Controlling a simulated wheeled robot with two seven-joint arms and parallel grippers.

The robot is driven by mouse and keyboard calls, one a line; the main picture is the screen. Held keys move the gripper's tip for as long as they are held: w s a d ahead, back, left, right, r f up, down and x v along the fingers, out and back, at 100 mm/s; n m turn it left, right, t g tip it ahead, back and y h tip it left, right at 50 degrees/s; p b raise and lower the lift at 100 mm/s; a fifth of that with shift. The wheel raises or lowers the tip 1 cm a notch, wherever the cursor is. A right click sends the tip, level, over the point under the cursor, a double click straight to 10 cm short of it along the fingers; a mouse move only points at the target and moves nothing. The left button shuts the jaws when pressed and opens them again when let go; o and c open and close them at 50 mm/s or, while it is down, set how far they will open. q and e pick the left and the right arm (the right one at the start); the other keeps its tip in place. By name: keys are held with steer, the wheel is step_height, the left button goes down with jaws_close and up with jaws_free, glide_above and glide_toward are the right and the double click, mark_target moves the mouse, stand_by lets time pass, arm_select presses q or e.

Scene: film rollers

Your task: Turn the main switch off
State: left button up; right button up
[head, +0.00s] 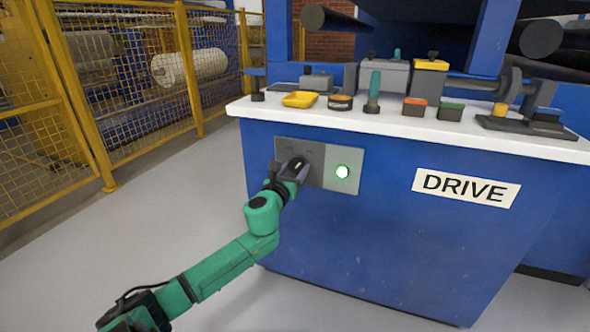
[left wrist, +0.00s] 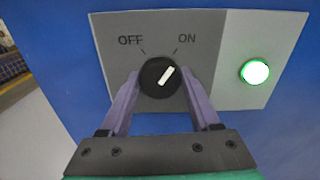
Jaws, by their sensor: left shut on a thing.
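The main switch is a round black knob (left wrist: 159,78) with a white pointer mark, on a grey panel (left wrist: 210,30) labelled OFF at left and ON at right. The white mark slants up to the right, toward ON. A green lamp (left wrist: 255,72) on the panel's lighter right part is lit; it also shows in the head view (head: 342,171). My left gripper (left wrist: 158,85) is shut on the knob, one purple finger on each side. In the head view the left gripper (head: 296,169) covers the knob at the panel. My right gripper is not in view.
The panel is on the front of a blue cabinet (head: 350,230) with a DRIVE sign (head: 466,188). Its white top (head: 390,122) holds a yellow tray (head: 300,99) and several tools. A yellow mesh fence (head: 120,80) stands at left. The grey floor in front is clear.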

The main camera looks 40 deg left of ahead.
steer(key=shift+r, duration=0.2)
arm_select(q)
steer(key=shift+n+p, duration=0.55)
steer(key=shift+n, duration=0.45)
steer(key=n+p, duration=0.1)
steer(key=n, duration=0.2)
steer(key=shift+n+p, duration=0.4)
steer(key=shift+n, duration=0.7)
steer(key=n+p, duration=0.1)
steer(key=n, duration=0.3)
steer(key=shift+n, duration=0.5)
steer(key=shift+f+n+p, duration=0.15)
steer(key=shift+n+p, duration=0.3)
steer(key=shift+n, duration=0.35)
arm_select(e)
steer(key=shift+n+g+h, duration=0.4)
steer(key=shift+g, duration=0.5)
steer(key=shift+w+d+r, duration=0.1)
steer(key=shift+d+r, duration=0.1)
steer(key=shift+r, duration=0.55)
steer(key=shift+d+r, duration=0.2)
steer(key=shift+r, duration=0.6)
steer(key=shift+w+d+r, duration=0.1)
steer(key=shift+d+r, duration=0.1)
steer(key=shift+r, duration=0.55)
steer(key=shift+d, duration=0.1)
